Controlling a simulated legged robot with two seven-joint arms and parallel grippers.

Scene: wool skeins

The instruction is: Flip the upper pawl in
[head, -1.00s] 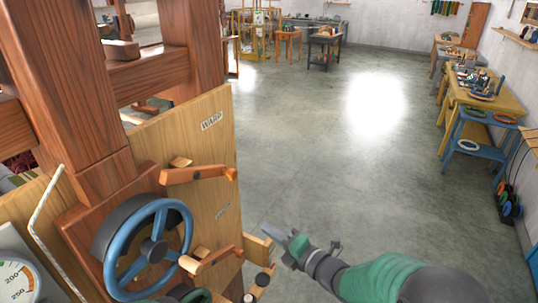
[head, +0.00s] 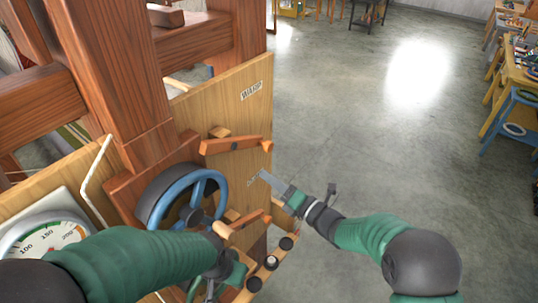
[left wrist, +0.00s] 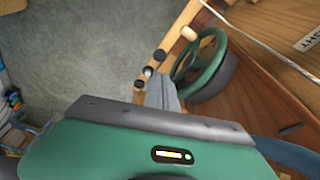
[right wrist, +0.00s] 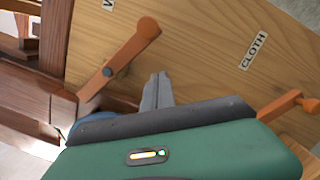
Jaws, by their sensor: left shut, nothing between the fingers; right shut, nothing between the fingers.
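The upper pawl (head: 236,145), an orange-brown wooden lever, sits on the plywood board below the WARP label. It also shows left of the fingers in the right wrist view (right wrist: 118,65). My right gripper (head: 264,178) is shut and empty, below and right of the upper pawl and apart from it. Its fingers point at the board in the right wrist view (right wrist: 158,82). The lower pawl (head: 250,219) is below, near the CLOTH label, and shows at the right in the right wrist view (right wrist: 288,103). My left gripper (left wrist: 165,90) is shut and empty by the green handwheel (left wrist: 203,62).
A blue handwheel (head: 170,182) is left of the pawls on a thick wooden post (head: 115,70). A dial gauge (head: 45,240) is at the lower left. Dark-ended pegs (head: 271,262) stick out below the lower pawl. The floor (head: 370,150) right of the board is clear.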

